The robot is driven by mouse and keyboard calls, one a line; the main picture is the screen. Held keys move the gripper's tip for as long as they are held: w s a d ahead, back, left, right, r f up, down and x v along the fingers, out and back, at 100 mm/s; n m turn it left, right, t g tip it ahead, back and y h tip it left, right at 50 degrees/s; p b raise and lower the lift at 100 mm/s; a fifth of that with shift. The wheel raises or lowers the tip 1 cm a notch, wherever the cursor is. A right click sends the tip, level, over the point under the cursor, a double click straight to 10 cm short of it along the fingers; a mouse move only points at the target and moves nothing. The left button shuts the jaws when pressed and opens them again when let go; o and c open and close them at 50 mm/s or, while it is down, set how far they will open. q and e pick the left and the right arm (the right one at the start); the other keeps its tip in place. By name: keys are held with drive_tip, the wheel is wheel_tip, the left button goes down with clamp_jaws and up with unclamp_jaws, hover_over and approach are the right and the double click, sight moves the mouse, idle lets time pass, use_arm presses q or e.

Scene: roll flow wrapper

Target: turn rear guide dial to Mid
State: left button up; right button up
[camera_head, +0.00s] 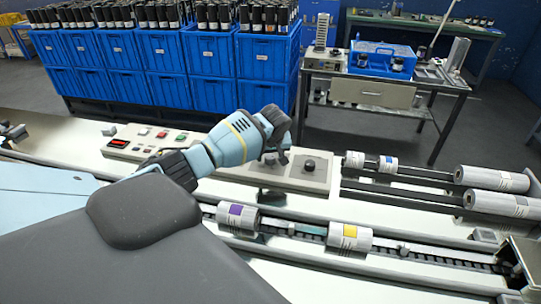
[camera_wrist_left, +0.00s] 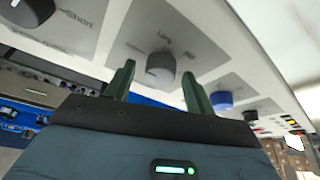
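The control panel (camera_head: 293,178) lies along the machine, with a dark dial (camera_head: 309,165) on its right part. My left gripper (camera_head: 278,152) is over the panel left of that dial, partly covering the area below it. In the left wrist view my left gripper (camera_wrist_left: 159,76) has its two green fingers apart. A dark grey dial (camera_wrist_left: 161,69) shows between them, with a small label that seems to read "Low". Whether the fingers reach around it is unclear. A black dial (camera_wrist_left: 28,10) near the word "Short" is at upper left. A blue dial (camera_wrist_left: 222,101) is at right. Which is the rear guide dial is unclear.
Buttons and a red display (camera_head: 119,143) sit on the panel's left end. Wrapped rolls (camera_head: 350,237) lie on the front conveyor, and larger grey rolls (camera_head: 491,179) are at right. Blue crates (camera_head: 264,57) and a side table (camera_head: 371,92) stand behind, across open floor.

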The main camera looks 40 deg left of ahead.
use_arm(q)
drive_tip(key=c, duration=0.9)
